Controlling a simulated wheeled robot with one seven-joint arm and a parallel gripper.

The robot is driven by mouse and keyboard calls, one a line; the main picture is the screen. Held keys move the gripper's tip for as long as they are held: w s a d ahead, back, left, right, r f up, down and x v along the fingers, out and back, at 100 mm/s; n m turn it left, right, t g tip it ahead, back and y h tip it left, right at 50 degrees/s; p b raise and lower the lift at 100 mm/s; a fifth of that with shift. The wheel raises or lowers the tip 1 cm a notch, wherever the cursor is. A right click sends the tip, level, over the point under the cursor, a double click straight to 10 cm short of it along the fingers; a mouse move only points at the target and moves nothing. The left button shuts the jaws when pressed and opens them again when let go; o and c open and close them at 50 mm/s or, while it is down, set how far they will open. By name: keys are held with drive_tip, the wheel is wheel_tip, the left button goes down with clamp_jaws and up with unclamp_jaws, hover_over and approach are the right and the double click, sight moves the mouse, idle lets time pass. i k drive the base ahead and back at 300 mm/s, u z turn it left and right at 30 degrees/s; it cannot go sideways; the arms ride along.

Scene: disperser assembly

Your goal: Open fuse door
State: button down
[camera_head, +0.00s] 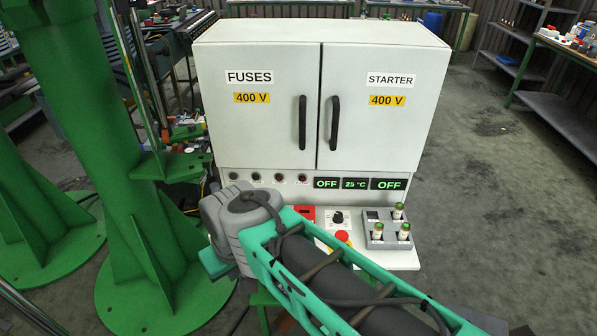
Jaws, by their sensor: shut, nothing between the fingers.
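The white electrical cabinet (320,45) stands upright in the middle of the view. Its left door, the fuse door (258,120), carries the labels "FUSES" and "400 V" and is shut. A black vertical handle (302,122) sits near this door's right edge. Nothing touches the handle. My arm crosses the lower front of the cabinet, with its grey joint at the lower left. My gripper does not show in this view.
The starter door (375,110), also shut, has its own black handle (335,122). Below are displays, a red button (342,237) and a grey holder (375,242) with fuse-like cylinders. Green columns (120,130) stand close on the left. Floor to the right is clear.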

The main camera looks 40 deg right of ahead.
sight(260, 101)
drive_tip(key=z, duration=0.2)
drive_tip(key=k, duration=1.3)
drive_tip(key=u, duration=0.65)
drive_tip(key=i, duration=1.3)
drive_tip(key=z, duration=0.2)
